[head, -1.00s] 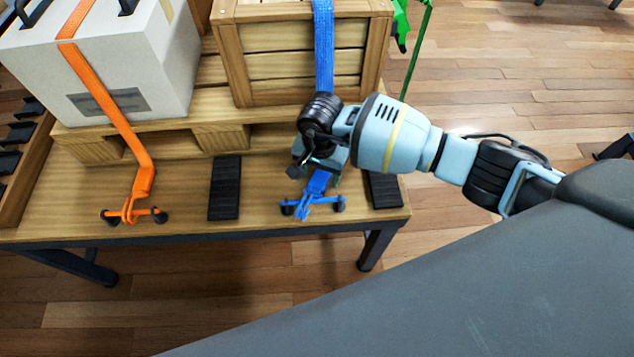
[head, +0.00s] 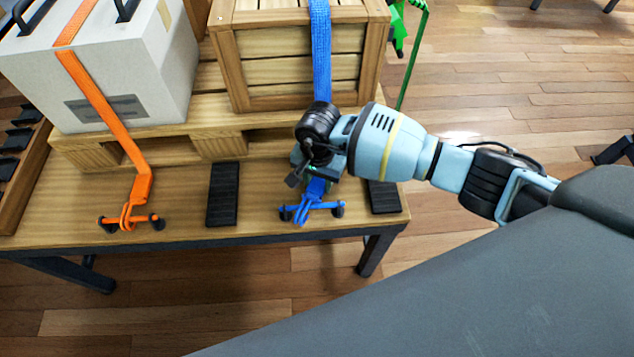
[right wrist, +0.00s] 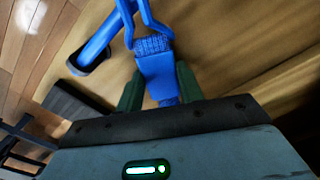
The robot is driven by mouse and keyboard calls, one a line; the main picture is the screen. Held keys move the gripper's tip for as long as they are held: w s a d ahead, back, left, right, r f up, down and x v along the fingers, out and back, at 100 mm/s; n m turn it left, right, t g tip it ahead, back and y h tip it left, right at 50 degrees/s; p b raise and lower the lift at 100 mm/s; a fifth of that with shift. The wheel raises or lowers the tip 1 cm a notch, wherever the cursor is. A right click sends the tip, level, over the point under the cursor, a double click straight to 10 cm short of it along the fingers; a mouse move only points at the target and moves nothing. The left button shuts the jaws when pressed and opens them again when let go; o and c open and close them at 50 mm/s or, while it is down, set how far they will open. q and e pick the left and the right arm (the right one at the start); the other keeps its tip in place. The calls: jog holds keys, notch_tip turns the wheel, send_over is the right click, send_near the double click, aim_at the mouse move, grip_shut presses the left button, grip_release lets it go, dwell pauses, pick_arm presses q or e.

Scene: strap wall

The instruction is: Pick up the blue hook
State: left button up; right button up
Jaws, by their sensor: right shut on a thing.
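The blue hook (head: 312,206) is at the front edge of the wooden table, at the lower end of a blue strap (head: 321,50) that comes down over a wooden crate. It sits at a bar between two small dark posts. My right gripper (head: 317,184) is over the hook's upper part, and the wrist partly hides it. In the right wrist view, the two green fingers of the gripper (right wrist: 160,88) are shut on the blue hook (right wrist: 157,72), one on each side. My left gripper is not in view.
An orange hook (head: 131,218) and orange strap (head: 100,90) hold a white case (head: 150,70) at left. The wooden crate (head: 260,70) stands on a pallet (head: 90,152). Black pads (head: 223,194) lie on the table. A green strap (head: 414,55) hangs at back right.

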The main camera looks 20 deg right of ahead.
notch_tip(320, 180, up, 18)
jog(key=shift+p, duration=0.95)
jog(key=shift+c, duration=0.6)
jog(key=n+t+p, duration=0.1)
jog(key=n+p, duration=0.3)
jog(key=n, duration=0.1)
send_over(315, 183)
notch_tip(315, 183, down, 4)
jog(key=shift+f, duration=0.1)
jog(key=shift+f+b, duration=0.1)
jog(key=shift+b, duration=0.2)
